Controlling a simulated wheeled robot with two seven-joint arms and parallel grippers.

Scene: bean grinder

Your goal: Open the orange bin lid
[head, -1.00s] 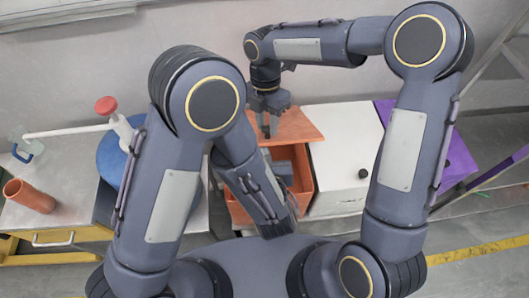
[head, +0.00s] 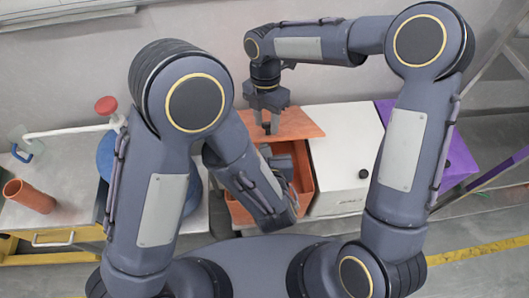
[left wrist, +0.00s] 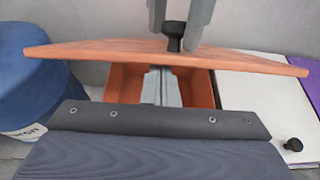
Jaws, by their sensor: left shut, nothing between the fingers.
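The orange bin (head: 308,178) stands below me and its inside shows in front of the raised orange lid (head: 300,127). In the left wrist view the lid (left wrist: 245,62) is tilted, its right side lower, with a black knob (left wrist: 173,42) on it. My right gripper (head: 267,130) is over the lid. Its fingers appear on either side of the knob in the left wrist view, but their grip is unclear. My left gripper (left wrist: 162,88) is shut and empty, over the bin opening and below the lid's near edge; in the head view my forearm partly covers it.
A white bin (head: 345,150) with a black knob stands right of the orange bin, and a purple bin (head: 458,165) beyond it. A blue round container (left wrist: 35,100) stands left. An orange cup (head: 30,195) is on the left table.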

